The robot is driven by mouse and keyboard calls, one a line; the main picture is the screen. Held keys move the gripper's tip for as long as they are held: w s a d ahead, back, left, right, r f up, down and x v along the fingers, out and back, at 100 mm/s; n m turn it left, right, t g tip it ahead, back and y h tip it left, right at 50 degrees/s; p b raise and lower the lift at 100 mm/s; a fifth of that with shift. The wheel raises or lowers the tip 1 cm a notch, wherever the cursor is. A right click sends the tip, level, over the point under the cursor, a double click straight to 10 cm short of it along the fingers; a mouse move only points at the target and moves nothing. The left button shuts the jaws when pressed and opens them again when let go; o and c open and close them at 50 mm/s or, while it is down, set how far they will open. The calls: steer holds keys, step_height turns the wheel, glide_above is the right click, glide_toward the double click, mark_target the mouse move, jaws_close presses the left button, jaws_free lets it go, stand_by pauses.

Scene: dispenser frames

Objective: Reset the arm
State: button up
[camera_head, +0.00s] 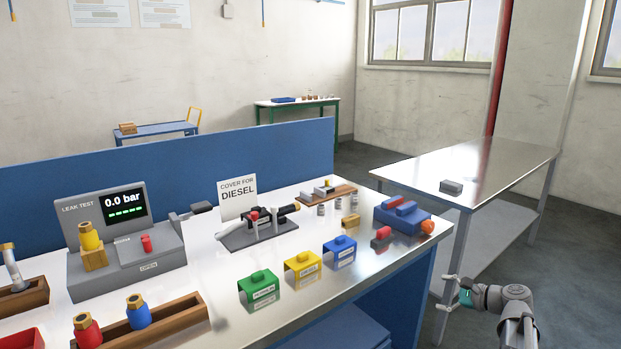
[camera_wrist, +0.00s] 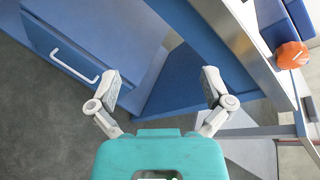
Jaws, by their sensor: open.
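My gripper (camera_head: 447,293) is at the lower right in the head view, off the front right corner of the workbench and over the floor. In the wrist view my gripper (camera_wrist: 160,88) has its two fingers spread wide with nothing between them. Behind the fingers the wrist view shows the blue bench side, a drawer (camera_wrist: 75,55) with a white handle, and grey floor. My gripper touches nothing that I can see.
The workbench (camera_head: 340,272) holds green (camera_head: 261,287), yellow (camera_head: 303,268) and blue (camera_head: 340,251) covers, a leak tester (camera_head: 120,240) and an orange knob (camera_head: 428,227), which also shows in the wrist view (camera_wrist: 291,55). A metal table (camera_head: 480,165) stands behind my gripper. Floor between is clear.

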steer(key=s+a+f+n+g+h, duration=0.5)
steer(key=s+a+f+n, duration=0.1)
steer(key=s+a+n, duration=0.3)
steer(key=s+a+f+n+g+h, duration=0.5)
steer(key=s+a+f+n+h, duration=0.15)
steer(key=a+n, duration=0.3)
step_height(320, 180, up, 19)
steer(key=p, duration=1.9)
steer(key=shift+a+r+y, duration=0.2)
steer(key=shift+a+y, duration=0.05)
steer(key=shift+y, duration=0.2)
steer(key=shift+s, duration=0.1)
steer(key=c, duration=0.5)
steer(key=shift+d, duration=0.1)
steer(key=shift+c, duration=0.5)
